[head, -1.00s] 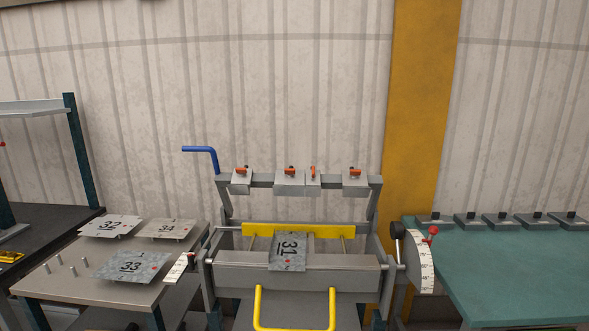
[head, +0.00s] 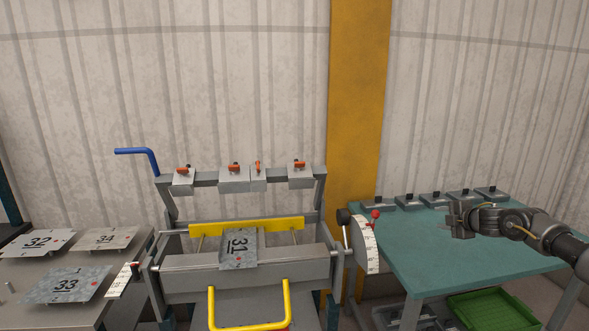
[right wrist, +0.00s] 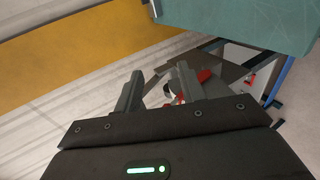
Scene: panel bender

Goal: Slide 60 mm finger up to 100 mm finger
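Several grey clamp fingers with orange-red handles hang along the upper beam (head: 209,178) of the bender. At the left is a finger (head: 183,181). A wide finger (head: 234,186) and a narrow finger (head: 258,186) sit close together near the middle, and another finger (head: 299,180) is at the right. No size marks are readable, so I cannot tell which is 60 mm or 100 mm. My right gripper (head: 456,221) is over the green table, well right of the fingers. In the right wrist view its jaws (right wrist: 158,85) are apart and empty. My left gripper is out of view.
Plate 31 (head: 238,249) lies on the bender bed before the yellow bar (head: 210,229). A blue lever (head: 140,153) rises at the beam's left end. Several dark blocks line the back of the green table (head: 425,262). A green crate (head: 490,310) is below it.

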